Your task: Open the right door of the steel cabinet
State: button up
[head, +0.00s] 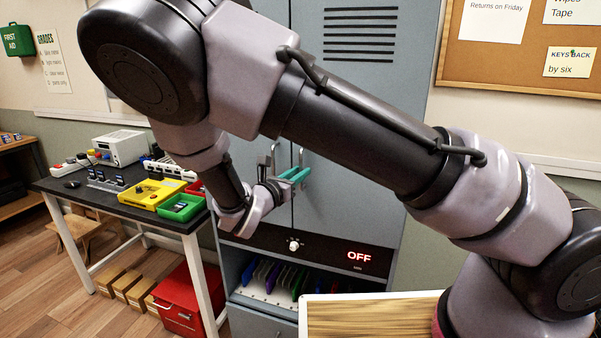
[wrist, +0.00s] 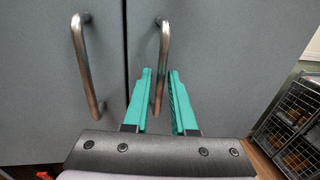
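The steel cabinet (head: 408,20) is blue-grey with two doors. The right door (head: 345,210) looks closed, flush with the left door; it also shows in the wrist view (wrist: 230,50). Its upright bar handle (wrist: 164,45) stands just right of the seam. My gripper (wrist: 160,72) has teal fingers, spread to either side of the lower part of this handle, with a gap showing between fingers and bar. In the head view my gripper (head: 294,174) is at the handles, partly hidden by my arm. The left door's handle (wrist: 82,55) is left of the fingers.
Below the doors are a panel with a knob (head: 294,245) and a lit OFF sign (head: 359,257), and an open rack of coloured items. A wooden-topped surface (head: 375,318) stands in front at right. A black table (head: 90,196) with trays is at left. A wire rack (wrist: 290,125) is at right.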

jog(key=shift+w+d, duration=0.25)
jog(key=shift+w, duration=0.15)
jog(key=shift+c, duration=0.3)
grip_shut()
dwell(1.0)
